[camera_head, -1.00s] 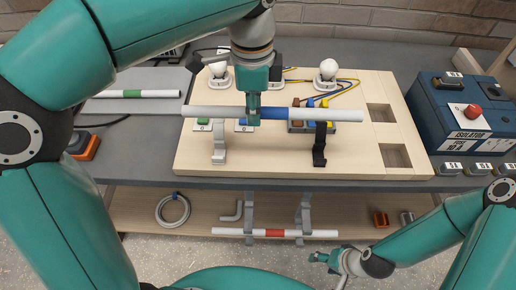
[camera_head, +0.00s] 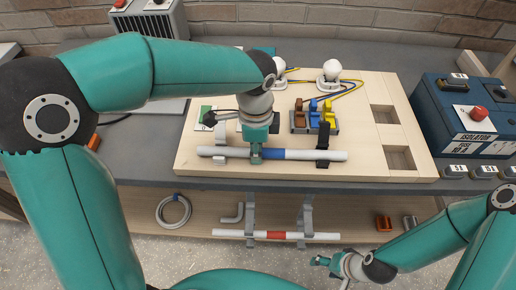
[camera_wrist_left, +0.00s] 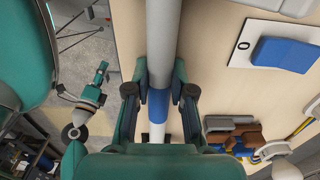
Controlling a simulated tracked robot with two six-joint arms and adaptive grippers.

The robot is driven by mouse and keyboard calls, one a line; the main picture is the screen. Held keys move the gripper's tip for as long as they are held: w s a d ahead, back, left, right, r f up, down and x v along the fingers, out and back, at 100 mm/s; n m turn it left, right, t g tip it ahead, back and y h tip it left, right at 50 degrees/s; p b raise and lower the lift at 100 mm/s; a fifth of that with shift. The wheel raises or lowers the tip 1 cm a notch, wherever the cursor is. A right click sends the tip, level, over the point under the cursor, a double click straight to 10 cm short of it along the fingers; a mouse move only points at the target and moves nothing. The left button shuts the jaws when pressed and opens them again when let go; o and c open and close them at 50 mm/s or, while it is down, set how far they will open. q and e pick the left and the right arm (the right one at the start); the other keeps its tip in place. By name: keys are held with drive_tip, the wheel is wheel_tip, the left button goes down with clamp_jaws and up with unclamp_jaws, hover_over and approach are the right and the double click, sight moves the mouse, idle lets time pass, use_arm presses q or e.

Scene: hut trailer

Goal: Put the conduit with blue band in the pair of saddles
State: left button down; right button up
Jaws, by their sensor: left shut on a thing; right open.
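The white conduit with the blue band (camera_head: 312,155) lies level across the front of the pale wooden board. My left gripper (camera_head: 256,156) is shut on it at the left end of the blue band. In the left wrist view the conduit (camera_wrist_left: 162,45) passes between the two fingers (camera_wrist_left: 159,92). My right gripper (camera_head: 322,260) is open and empty, low in front of the bench.
A conduit with a red band (camera_head: 300,236) rests on grey brackets below the bench. Terminal blocks with coloured levers (camera_head: 315,118) and lamp holders (camera_head: 330,80) stand behind the conduit. A blue isolator box (camera_head: 465,120) stands at right.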

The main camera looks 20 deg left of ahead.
use_arm(q)
drive_tip(key=c, duration=1)
unclamp_jaws()
wheel_tip(320, 180, up, 12)
drive_tip(key=shift+p, duration=0.45)
